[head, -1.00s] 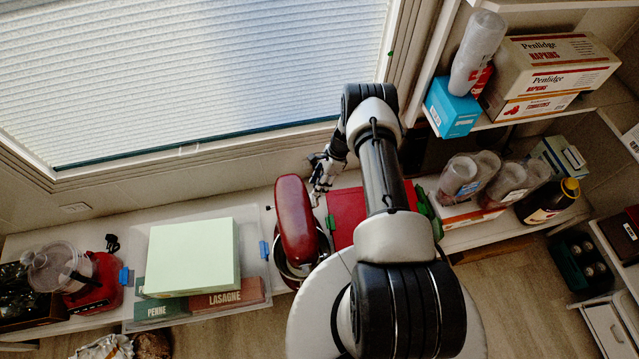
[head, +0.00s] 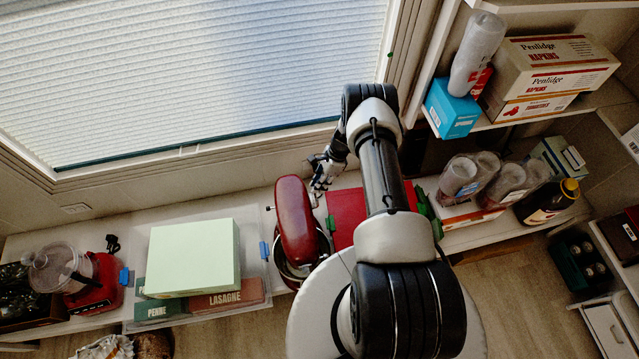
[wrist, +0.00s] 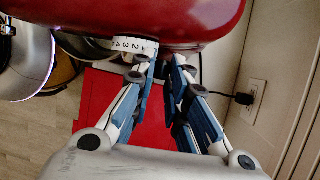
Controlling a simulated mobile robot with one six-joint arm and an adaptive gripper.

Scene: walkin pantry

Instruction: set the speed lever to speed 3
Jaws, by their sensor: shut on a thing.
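The red stand mixer (head: 297,222) stands on the low shelf under the window. In the wrist view its red head (wrist: 130,15) fills the top, with a white speed scale (wrist: 132,45) under its edge; the numbers 2, 3 and 4 can be read. My gripper (wrist: 165,58) is at the right end of this scale, its fingertips close under the mixer head. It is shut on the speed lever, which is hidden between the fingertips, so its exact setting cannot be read. In the head view my gripper (head: 322,178) is beside the mixer head's far right side.
A red box (head: 345,215) lies right of the mixer. A pale green box (head: 193,255) on pasta boxes is to the left. A wall socket with a plugged cord (wrist: 250,98) is at the right of the wrist view. Clear cups (head: 470,175) stand further right.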

